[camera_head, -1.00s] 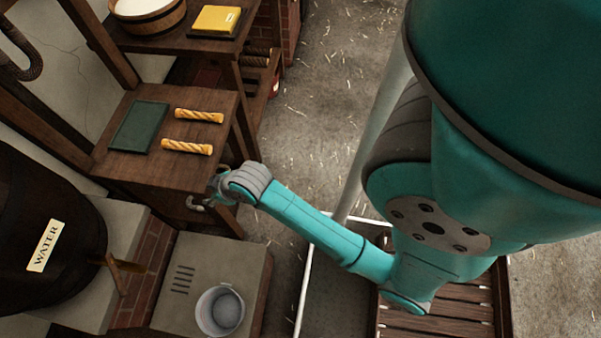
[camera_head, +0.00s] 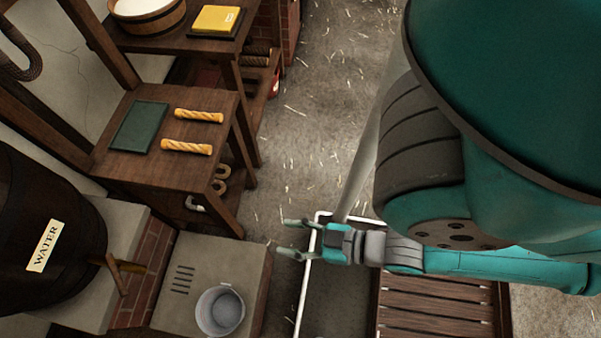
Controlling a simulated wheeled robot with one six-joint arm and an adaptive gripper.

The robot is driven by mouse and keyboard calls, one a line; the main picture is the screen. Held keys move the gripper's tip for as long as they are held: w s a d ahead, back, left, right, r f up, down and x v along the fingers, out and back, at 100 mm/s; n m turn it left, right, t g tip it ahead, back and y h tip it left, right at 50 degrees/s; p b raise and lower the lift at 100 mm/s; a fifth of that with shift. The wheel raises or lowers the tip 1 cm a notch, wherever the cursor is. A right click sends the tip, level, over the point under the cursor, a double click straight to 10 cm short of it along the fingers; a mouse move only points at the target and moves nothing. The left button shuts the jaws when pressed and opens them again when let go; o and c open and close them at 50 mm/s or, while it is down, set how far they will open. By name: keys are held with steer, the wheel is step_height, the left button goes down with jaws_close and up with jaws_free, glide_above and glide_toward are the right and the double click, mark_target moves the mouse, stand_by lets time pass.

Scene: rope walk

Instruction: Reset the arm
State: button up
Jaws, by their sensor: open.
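My gripper (camera_head: 282,238) is open and empty in the head view. Its two teal fingers point left, over the gap between the stone block and my slatted deck. My teal arm is folded back to the right, with the wrist over the white-edged frame. The gripper is apart from the wooden table and touches nothing that I can see.
A wooden table (camera_head: 112,169) at left holds a dark green pad (camera_head: 139,127) and two twisted rope-like pieces (camera_head: 199,115). A barrel marked WATER (camera_head: 75,225) and a bucket (camera_head: 220,311) on a stone block (camera_head: 225,256) stand at lower left. Floor (camera_head: 325,90) is clear beyond.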

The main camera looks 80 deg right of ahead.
steer(key=shift+s+a+r, duration=0.1)
steer(key=shift+s+r, duration=0.35)
steer(key=shift+r, duration=0.15)
steer(key=shift+s+a+r, duration=0.1)
steer(key=shift+s+r, duration=0.3)
steer(key=shift+r, duration=0.2)
stand_by(0.5)
